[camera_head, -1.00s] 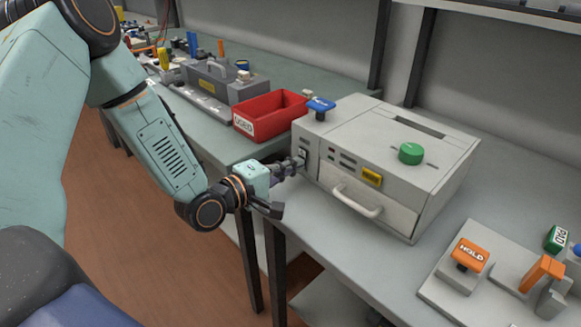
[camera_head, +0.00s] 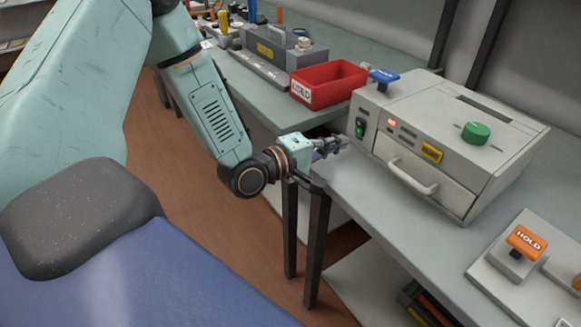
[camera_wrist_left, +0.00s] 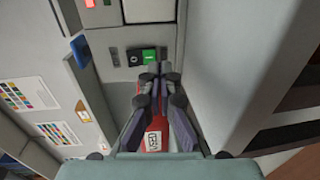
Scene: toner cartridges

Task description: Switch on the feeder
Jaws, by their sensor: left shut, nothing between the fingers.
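The feeder (camera_head: 452,142) is a grey box on the bench with a drawer handle, a green knob and a yellow label on it. Its rocker switch (camera_head: 360,128) at the left of the front face shows green, and a red indicator (camera_head: 391,122) beside it is lit. The switch also shows in the left wrist view (camera_wrist_left: 142,57), with its green half uncovered. My left gripper (camera_head: 342,143) is shut and empty, a short way in front of the switch and apart from it. Its closed fingertips (camera_wrist_left: 158,70) point toward the switch. My right gripper is out of view.
A red bin (camera_head: 330,83) stands left of the feeder, and a grey toolbox-like fixture (camera_head: 284,50) is behind it. A blue tag (camera_head: 384,76) stands at the feeder's top left corner. Bench surface in front of the feeder is clear.

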